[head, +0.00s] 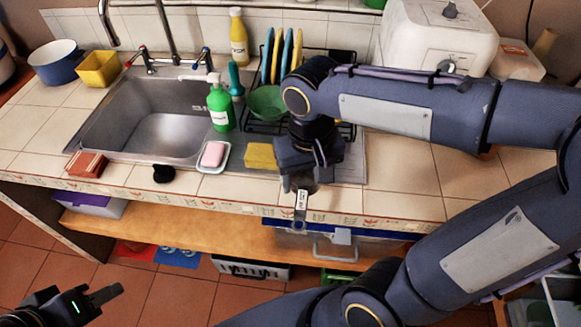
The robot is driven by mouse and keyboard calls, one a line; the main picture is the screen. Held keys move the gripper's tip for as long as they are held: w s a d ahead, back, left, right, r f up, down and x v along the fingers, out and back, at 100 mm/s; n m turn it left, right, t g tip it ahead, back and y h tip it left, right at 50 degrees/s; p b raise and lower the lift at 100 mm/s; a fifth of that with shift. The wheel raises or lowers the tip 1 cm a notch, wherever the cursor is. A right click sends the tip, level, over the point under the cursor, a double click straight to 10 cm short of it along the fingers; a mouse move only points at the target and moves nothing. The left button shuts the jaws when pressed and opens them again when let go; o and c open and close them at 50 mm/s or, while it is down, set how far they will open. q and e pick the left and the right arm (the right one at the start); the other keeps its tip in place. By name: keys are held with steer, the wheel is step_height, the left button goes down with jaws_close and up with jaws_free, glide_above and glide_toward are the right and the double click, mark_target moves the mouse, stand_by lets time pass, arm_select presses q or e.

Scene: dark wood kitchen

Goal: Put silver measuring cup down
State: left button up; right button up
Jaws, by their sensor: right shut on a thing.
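The silver measuring cup (301,206) is in my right gripper (301,183) at the front edge of the tiled counter, right of the sink. Its silver handle hangs toward me over the counter edge. Its bowl is mostly hidden by the gripper, and I cannot tell whether the cup touches the counter. My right gripper points down and is shut on the cup. My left gripper (104,294) is low at the left, over the floor and away from the counter. Its finger opening is not clear.
A dish rack (340,60) with a green bowl (267,102) stands behind. A green soap bottle (220,107) stands by the sink (150,110). Bare counter tiles (400,180) lie to the right.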

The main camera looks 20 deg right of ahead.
steer(key=w+f, duration=0.3)
steer(key=w+d+f, duration=0.1)
steer(key=w+f, duration=0.2)
steer(key=w, duration=0.1)
steer(key=shift+w+d+f, duration=0.15)
steer(key=shift+w+d, duration=0.05)
steer(key=shift+w+f, duration=0.4)
steer(key=shift+f, duration=0.15)
step_height(320, 180, down, 3)
steer(key=shift+w+f, duration=0.1)
steer(key=shift+f, duration=0.05)
steer(key=shift+f, duration=0.25)
steer(key=o, duration=1)
steer(key=shift+r, duration=0.15)
